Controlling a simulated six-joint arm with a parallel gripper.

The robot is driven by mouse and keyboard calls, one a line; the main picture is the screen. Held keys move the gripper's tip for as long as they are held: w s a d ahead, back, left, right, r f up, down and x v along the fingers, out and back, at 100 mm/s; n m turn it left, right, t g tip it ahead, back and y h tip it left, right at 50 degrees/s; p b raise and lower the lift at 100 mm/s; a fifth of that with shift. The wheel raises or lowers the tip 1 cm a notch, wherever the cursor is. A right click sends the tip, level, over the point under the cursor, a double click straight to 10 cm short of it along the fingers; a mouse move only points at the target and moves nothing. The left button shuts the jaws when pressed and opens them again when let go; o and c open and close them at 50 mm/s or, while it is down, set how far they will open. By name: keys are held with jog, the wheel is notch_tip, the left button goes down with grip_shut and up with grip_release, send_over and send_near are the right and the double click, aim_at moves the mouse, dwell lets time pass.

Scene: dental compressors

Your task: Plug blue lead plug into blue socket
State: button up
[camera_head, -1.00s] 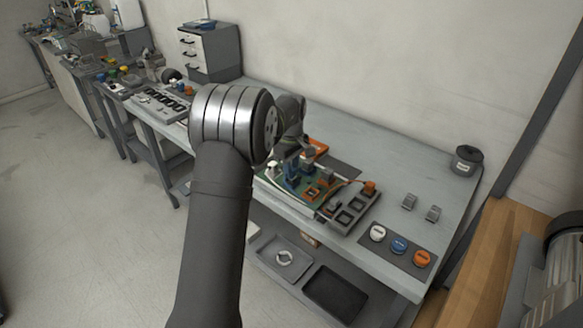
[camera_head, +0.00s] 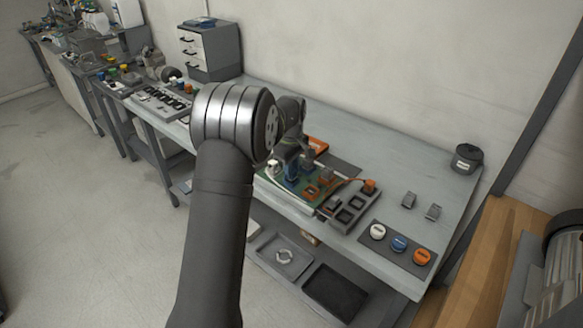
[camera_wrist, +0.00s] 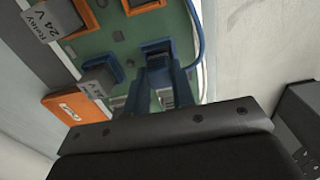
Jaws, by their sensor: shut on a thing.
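My gripper (camera_wrist: 160,92) points down over the green board (camera_wrist: 112,42) in the wrist view, its two dark fingers close together. It is shut on the blue lead plug (camera_wrist: 159,76), which is mostly hidden between the fingers. The blue socket (camera_wrist: 156,46) is a blue-rimmed piece on the board just beyond the fingertips. I cannot tell whether the plug touches or enters it. The blue lead (camera_wrist: 198,32) curves along the board's right edge in the wrist view. In the head view, my arm partly covers the board (camera_head: 303,198), and the plug cannot be made out clearly.
Orange-rimmed sockets (camera_wrist: 82,14) and grey tagged plugs (camera_wrist: 98,82) stand close by on the board. An orange block (camera_wrist: 74,107) lies beside it. A grey tray (camera_head: 349,212) and a panel of round buttons (camera_head: 398,244) are to the right. Bench space behind is clear.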

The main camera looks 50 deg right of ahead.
jog(key=shift+f, duration=0.4)
dwell(0.3)
jog(key=o, duration=1.4)
jog(key=shift+c, duration=0.2)
jog(key=shift+r, duration=0.1)
jog(key=shift+r, duration=3.4)
notch_tip(320, 180, down, 7)
jog(key=shift+r, duration=0.2)
